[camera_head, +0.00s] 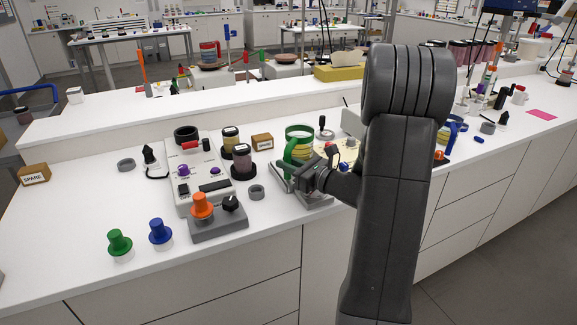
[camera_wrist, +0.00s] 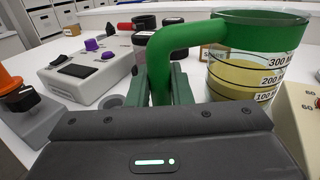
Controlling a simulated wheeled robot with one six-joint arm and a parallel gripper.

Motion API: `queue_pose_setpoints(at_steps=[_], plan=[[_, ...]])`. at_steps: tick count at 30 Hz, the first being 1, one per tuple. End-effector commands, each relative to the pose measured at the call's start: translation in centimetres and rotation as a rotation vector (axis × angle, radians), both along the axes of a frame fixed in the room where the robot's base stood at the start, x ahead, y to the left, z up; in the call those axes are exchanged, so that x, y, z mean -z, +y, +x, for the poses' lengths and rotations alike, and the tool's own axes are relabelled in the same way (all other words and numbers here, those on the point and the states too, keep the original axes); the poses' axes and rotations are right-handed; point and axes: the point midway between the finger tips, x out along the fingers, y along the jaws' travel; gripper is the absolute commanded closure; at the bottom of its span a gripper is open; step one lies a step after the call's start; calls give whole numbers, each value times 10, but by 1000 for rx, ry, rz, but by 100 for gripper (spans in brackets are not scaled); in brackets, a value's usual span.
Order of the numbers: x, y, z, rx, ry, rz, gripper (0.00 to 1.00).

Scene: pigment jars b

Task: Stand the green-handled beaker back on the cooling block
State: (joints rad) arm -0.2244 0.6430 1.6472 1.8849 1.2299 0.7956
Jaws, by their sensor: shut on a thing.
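The green-handled beaker (camera_head: 299,133) is clear with a green rim band and yellowish liquid in it. It also shows at the right of the wrist view (camera_wrist: 255,75), upright, with volume marks. My gripper (camera_head: 296,172) is shut on its green handle (camera_wrist: 188,40), which passes down between the jaws (camera_wrist: 160,85). A flat grey metal piece (camera_head: 318,200) lies under the gripper; it may be the cooling block, but I cannot tell. My gripper and arm hide part of it. Whether the beaker's base touches anything is hidden.
A white instrument (camera_head: 190,160) and a grey box with an orange knob (camera_head: 228,223) stand to the left. A cream device (camera_wrist: 303,118) is right of the beaker. The front-left counter holds green and blue knobs.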

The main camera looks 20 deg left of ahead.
Motion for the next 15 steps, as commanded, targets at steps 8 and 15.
queue_pose_setpoints(at_steps=[8,15], plan=[[4,0,0,0,-3,2,100],[8,0,0,0,-1,1,64]])
